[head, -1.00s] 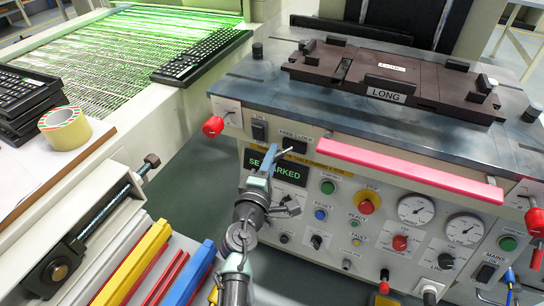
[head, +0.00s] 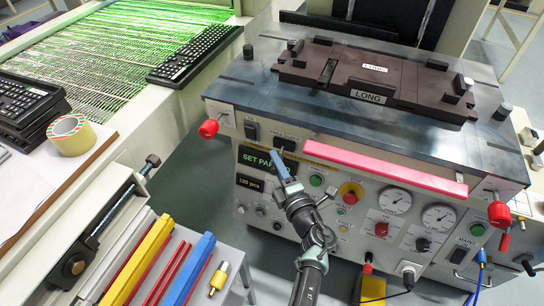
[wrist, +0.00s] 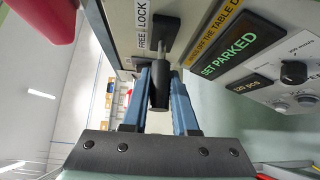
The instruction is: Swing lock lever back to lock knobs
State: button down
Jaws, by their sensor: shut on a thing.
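The lock lever (wrist: 159,92) has a dark, rounded grip on a thin metal pin. It comes out of a black slot on the machine's front panel, beside the FREE and LOCK labels. In the wrist view the grip is between the two blue fingers of my gripper (wrist: 160,95), which are shut on it. In the head view my gripper (head: 279,156) is just below the slot (head: 285,144), and the fingers mostly hide the lever. I cannot tell exactly where the lever stands between FREE and LOCK. Red knobs (head: 208,128) (head: 499,213) are at both ends of the panel.
A pink bar (head: 385,166) runs along the panel front, right of my gripper. A brown jig (head: 375,78) marked LONG lies on the machine table. A SET PARKED display (wrist: 231,51), buttons and gauges are close by. Coloured bars (head: 190,268) lie at lower left.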

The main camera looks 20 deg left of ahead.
jog(key=d+n+g+y+b, duration=0.1)
jog(key=g+b, duration=0.1)
jog(key=b, duration=0.1)
jog(key=n+g+y+b, duration=0.2)
jog(key=d+n+g+y+b, duration=0.1)
jog(key=n+g+b, duration=0.1)
jog(key=b, duration=0.1)
jog(key=shift+w+d+f+y+b, duration=0.2)
jog(key=shift+w+d+y+b, duration=0.1)
jog(key=shift+w+d, duration=0.05)
jog(key=shift+r, duration=0.1)
jog(key=c, duration=0.7)
grip_release()
jog(key=shift+r, duration=0.1)
jog(key=p+v, duration=0.1)
jog(key=v, duration=1.2)
jog(key=shift+w+p, duration=0.15)
jog(key=shift+p, duration=0.15)
